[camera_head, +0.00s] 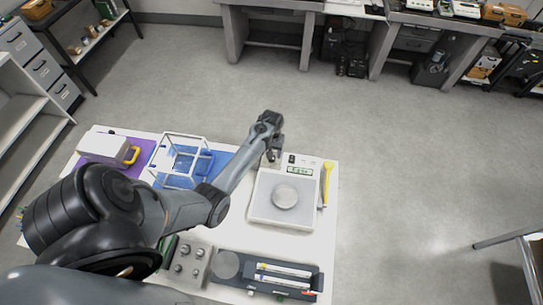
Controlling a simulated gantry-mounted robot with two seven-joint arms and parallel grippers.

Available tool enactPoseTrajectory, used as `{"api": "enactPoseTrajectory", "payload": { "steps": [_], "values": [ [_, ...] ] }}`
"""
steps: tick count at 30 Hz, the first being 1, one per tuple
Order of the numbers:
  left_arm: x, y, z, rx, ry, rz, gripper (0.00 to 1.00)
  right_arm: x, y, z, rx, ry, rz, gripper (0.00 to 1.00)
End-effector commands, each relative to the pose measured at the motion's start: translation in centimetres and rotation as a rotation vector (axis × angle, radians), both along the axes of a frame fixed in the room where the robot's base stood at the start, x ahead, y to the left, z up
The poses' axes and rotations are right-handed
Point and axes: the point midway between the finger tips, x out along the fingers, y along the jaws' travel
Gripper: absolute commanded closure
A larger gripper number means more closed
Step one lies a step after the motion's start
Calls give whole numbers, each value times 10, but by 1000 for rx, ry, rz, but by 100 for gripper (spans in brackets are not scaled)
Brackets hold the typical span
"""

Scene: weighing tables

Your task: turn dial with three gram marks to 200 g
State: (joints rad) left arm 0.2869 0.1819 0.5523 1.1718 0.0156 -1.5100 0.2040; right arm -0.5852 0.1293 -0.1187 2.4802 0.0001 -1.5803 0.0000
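My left arm reaches in from the left across the white table (232,225). Its gripper (271,156) points down at the table's far side, just behind the left rear corner of a weighing scale (258,212) with a round metal pan (285,195). Whether its fingers are open or shut is too small to tell. A small dark upright piece (291,159) stands just right of the gripper, near a small greenish display (299,170). I cannot make out a dial with three gram marks; it may be hidden by or under the gripper. My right gripper is not in view.
A clear box with a white frame (186,137) stands on a blue mat left of my forearm. A yellow-handled tool (326,176) lies right of the scale. A grey block with several knobs (179,268) and a dark tray (262,285) are at the near edge.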

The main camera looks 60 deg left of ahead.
Motion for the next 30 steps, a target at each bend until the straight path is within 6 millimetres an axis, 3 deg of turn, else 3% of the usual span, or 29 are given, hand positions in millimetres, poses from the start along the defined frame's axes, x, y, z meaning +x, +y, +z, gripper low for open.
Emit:
{"api": "enactPoseTrajectory", "payload": {
  "steps": [9, 21, 30],
  "values": [
    [0, 0, -35, 0, 1, -1, 39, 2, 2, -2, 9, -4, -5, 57],
    [0, 0, -39, 1, 0, -1, 39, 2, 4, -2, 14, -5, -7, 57],
    [0, 0, -39, 1, 1, -1, 85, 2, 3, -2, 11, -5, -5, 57]
  ]
}}
